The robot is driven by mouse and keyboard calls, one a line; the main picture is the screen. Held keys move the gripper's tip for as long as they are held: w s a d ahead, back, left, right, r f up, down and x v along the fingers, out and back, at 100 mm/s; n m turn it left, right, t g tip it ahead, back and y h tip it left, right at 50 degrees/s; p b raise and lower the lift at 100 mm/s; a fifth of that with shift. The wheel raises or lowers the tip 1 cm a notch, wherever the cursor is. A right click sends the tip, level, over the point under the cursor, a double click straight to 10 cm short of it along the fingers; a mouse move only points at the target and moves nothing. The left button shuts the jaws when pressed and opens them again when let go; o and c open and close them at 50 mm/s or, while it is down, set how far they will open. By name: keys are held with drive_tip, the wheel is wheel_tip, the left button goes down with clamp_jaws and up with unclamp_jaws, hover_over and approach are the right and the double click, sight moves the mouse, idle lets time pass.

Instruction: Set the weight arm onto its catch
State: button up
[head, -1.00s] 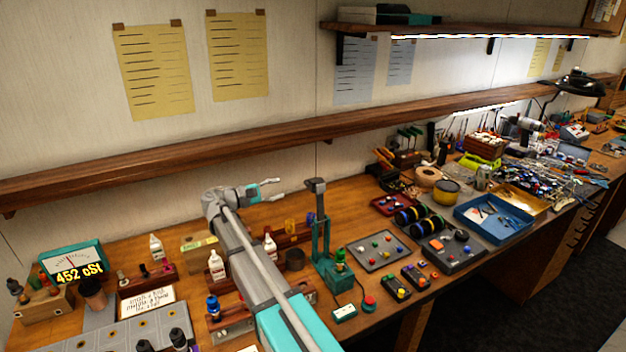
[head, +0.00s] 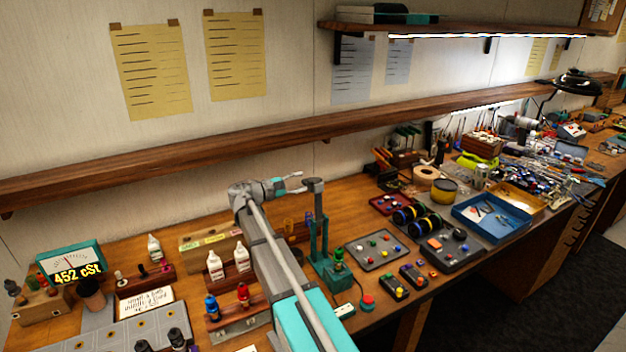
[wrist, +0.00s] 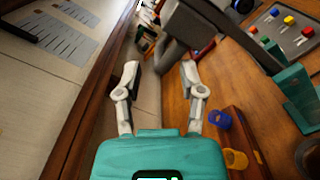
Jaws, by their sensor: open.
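A teal stand (head: 320,243) rises from the workbench with a dark grey weight arm (head: 314,185) at its top. In the wrist view my gripper (wrist: 160,70) has both fingers spread with nothing held. Whether a finger touches the weight arm I cannot tell. I cannot make out the catch.
A long wooden shelf (head: 200,151) runs along the wall behind my arm. White bottles (head: 242,257) stand left of my arm. A tray with coloured knobs (head: 375,250) and a red button (head: 367,302) lie right of the stand.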

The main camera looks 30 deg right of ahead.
drive_tip(key=shift+d, duration=2.7)
drive_tip(key=shift+w, duration=0.15)
clamp_jaws()
